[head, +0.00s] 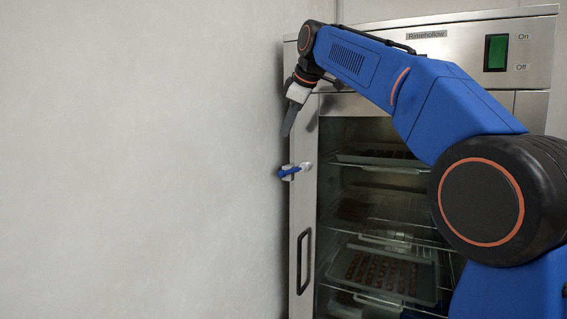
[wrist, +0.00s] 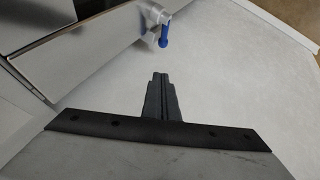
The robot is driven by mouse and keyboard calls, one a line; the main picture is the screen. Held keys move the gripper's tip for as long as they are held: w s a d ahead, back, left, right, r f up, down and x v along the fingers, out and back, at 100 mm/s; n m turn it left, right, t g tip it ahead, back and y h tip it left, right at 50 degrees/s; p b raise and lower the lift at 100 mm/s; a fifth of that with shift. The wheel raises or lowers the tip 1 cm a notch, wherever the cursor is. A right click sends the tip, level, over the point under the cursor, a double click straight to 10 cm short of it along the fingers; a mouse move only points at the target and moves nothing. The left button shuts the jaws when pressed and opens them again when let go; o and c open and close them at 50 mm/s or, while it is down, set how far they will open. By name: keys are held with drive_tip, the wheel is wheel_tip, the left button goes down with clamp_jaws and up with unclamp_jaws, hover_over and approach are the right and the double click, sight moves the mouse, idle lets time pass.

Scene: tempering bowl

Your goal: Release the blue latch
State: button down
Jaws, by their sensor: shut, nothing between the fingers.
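The blue latch (head: 290,171) is a small lever on a pale mount at the left edge of the cabinet door, beside the wall. In the wrist view the blue latch (wrist: 164,36) shows near the top, beyond my fingertips. My gripper (head: 287,131) is shut and empty, pointing down, above the latch and apart from it. In the wrist view my gripper's dark fingers (wrist: 160,77) are pressed together. The steel-framed glass door (head: 304,205) of the cabinet looks closed.
A black door handle (head: 303,262) is below the latch. A plain wall (head: 140,160) stands close on the left. Behind the glass are several racks with trays of chocolates (head: 385,272). A green On/Off switch (head: 496,53) is at the top right.

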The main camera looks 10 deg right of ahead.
sight(293, 171)
drive_tip(key=w+f, duration=0.6)
drive_tip(key=f, duration=0.5)
drive_tip(key=shift+w+a+f, duration=0.15)
drive_tip(key=shift+w+f, duration=0.05)
drive_tip(key=shift+f, duration=0.05)
